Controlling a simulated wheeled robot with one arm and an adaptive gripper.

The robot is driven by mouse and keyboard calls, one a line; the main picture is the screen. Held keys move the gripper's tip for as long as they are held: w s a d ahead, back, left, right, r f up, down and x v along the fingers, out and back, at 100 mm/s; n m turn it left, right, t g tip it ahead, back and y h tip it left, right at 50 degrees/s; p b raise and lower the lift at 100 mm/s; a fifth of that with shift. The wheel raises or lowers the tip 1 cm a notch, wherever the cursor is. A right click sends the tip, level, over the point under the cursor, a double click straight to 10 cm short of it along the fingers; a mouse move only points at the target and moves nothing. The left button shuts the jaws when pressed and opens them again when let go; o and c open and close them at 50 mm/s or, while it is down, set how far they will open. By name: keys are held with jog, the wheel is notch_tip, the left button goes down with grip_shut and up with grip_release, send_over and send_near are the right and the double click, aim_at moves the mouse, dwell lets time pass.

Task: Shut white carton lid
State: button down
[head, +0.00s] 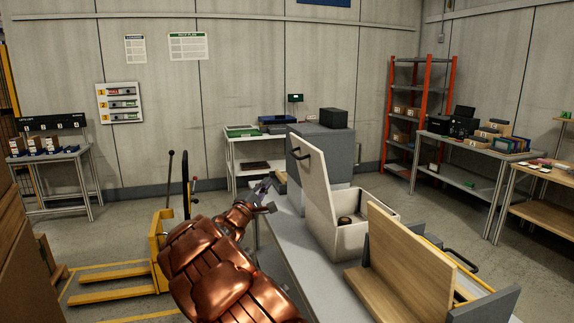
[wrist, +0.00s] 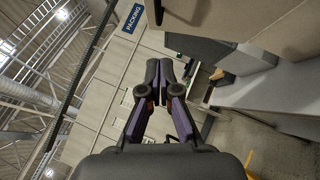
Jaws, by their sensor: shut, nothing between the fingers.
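The white carton (head: 362,238) stands on the grey bench, with a dark round item inside. Its lid (head: 315,188) is open and stands upright on the carton's left side, with a dark handle (head: 308,150) near its top. My gripper (head: 268,188) is left of the lid in the head view, with a visible gap between them. In the wrist view my gripper's fingers (wrist: 166,68) are together with nothing between them. A pale panel at the wrist view's upper right may be the lid; I cannot tell for sure.
A wooden panel piece (head: 405,260) stands on the bench (head: 300,240) right in front of the carton. A grey cabinet (head: 330,158) with a black box is behind the lid. A yellow pallet truck (head: 158,245) stands on the floor at left.

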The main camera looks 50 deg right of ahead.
jog(key=s+p+x, duration=0.1)
jog(key=p+x, duration=0.3)
jog(key=x, duration=0.9)
jog(key=shift+s+r, duration=0.3)
jog(key=shift+r, duration=0.05)
jog(key=shift+d, duration=0.1)
